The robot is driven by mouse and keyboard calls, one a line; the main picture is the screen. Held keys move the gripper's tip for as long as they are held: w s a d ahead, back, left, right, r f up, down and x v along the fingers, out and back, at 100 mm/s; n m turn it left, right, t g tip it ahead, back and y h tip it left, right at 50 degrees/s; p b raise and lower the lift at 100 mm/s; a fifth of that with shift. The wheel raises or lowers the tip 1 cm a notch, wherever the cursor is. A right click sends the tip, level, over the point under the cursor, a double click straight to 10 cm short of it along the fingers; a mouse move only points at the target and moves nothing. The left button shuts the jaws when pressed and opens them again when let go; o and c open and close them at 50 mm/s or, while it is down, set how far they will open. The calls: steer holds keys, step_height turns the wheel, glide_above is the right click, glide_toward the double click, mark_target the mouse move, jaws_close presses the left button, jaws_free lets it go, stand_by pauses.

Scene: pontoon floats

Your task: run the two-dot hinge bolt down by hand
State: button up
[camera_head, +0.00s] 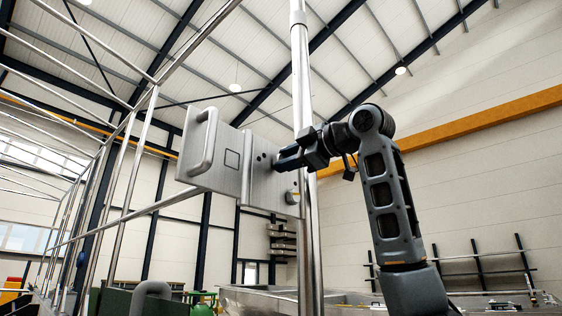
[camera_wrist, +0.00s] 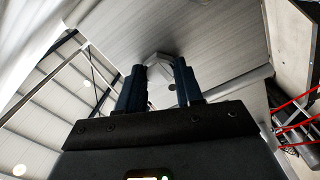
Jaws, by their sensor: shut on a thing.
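A brushed-metal hinge plate (camera_head: 262,183) is fixed beside an upright steel post (camera_head: 303,90). Small dark dots show on its upper part, left of my gripper. My gripper (camera_head: 280,162) reaches in from the right, with its fingertips at the plate. In the wrist view, my two dark fingers (camera_wrist: 160,84) stand on either side of a pale hexagonal bolt head (camera_wrist: 159,68) against the ribbed metal face. My gripper is shut on this bolt. The bolt's shank is hidden, and I cannot tell how far in it sits.
A metal panel with a square outline (camera_head: 231,160) and a bar handle (camera_head: 201,143) adjoins the plate on the left. Steel railings (camera_head: 122,165) stand at left. Open space lies right of the post around my arm.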

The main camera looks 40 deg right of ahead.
steer(key=m, duration=0.9)
steer(key=shift+w+f, duration=0.1)
steer(key=o, duration=0.9)
